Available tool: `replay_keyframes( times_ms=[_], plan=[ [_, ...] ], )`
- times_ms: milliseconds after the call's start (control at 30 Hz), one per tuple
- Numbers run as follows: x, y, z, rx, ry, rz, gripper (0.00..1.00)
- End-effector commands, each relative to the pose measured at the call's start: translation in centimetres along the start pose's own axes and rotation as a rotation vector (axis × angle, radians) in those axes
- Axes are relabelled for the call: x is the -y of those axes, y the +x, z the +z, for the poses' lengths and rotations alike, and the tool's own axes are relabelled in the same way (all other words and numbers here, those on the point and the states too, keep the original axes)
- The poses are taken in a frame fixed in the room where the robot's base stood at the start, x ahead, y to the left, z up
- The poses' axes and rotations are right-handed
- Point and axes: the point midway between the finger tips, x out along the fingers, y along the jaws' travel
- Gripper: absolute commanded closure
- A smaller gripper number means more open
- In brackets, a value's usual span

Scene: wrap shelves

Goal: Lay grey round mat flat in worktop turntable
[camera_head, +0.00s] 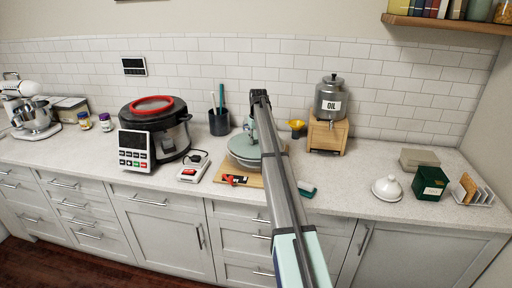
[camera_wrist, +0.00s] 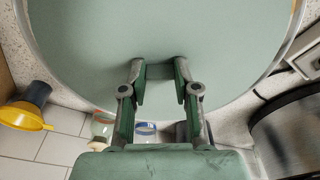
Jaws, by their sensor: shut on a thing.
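A grey-green round disc, which looks like the grey round mat (camera_head: 240,147), shows left of my arm in the head view. It lies over or just above a round base with a pale rim, likely the turntable (camera_head: 238,160); I cannot tell whether they touch. In the wrist view a broad grey-green round surface (camera_wrist: 100,45) fills the upper part, inside a pale rim (camera_wrist: 283,52). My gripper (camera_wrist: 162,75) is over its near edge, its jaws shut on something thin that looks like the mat. The jaws are largely hidden by my arm in the head view.
A wooden board (camera_head: 252,180) with small red and black items lies at the front. A dark utensil cup (camera_head: 219,123) and a black cooker (camera_head: 165,120) stand left. A yellow funnel (camera_head: 297,126) and an oil dispenser (camera_head: 332,101) stand right.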

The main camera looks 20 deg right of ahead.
Motion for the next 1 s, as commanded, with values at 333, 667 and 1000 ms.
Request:
replay_keyframes(
  times_ms=[333, 667, 1000],
  plan=[
    [0.0, 2.4, 0.3, 0.001, 0.000, 0.000, 1.00],
    [0.0, 5.5, 0.6, -0.001, 0.000, 0.000, 1.00],
    [0.0, 5.8, 0.7, -0.001, 0.000, 0.000, 0.59]
  ],
)
